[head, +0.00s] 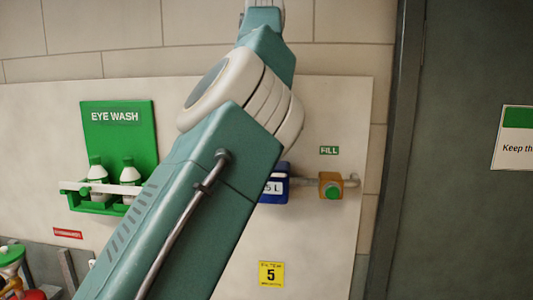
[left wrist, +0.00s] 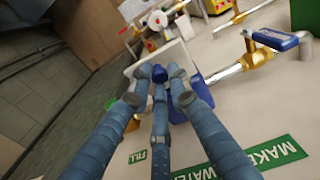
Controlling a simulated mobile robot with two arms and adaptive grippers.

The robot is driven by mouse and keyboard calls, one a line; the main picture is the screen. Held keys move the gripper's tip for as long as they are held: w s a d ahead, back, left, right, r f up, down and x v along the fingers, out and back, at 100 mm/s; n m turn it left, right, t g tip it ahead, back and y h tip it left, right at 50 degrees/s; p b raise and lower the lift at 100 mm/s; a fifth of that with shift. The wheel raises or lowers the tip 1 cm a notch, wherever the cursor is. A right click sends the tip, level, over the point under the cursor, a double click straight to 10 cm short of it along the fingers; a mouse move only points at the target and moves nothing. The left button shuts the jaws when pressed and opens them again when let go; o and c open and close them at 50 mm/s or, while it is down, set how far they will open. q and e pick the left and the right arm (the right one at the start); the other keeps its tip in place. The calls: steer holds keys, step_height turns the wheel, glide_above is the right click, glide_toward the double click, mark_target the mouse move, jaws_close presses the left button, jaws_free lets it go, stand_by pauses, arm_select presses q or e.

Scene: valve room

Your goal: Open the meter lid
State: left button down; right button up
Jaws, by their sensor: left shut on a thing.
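A blue meter body (head: 273,188) with a white label ending in "5 L" shows at the right edge of my arm in the head view. The arm hides the rest of it. The blue meter (left wrist: 181,108) also shows behind my fingers in the left wrist view. A pale panel (left wrist: 178,52) stands at it, and I cannot tell for sure whether this is the lid. My left gripper (left wrist: 159,80) has its fingertips close together at this panel, shut on what looks like the meter lid. The fingers hide the grip. My right gripper is in neither view.
An orange valve block with a green knob (head: 331,188) sits on the pipe just right of the meter. A green eye wash station (head: 118,130) with bottles hangs left. A blue-handled brass valve (left wrist: 275,40) shows in the left wrist view. A dark door (head: 470,220) stands right.

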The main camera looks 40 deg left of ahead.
arm_select(q)
steer(key=shift+f, duration=0.1)
steer(key=c, duration=1.6)
jaws_free()
steer(key=shift+d, duration=0.1)
steer(key=shift+w, duration=0.1)
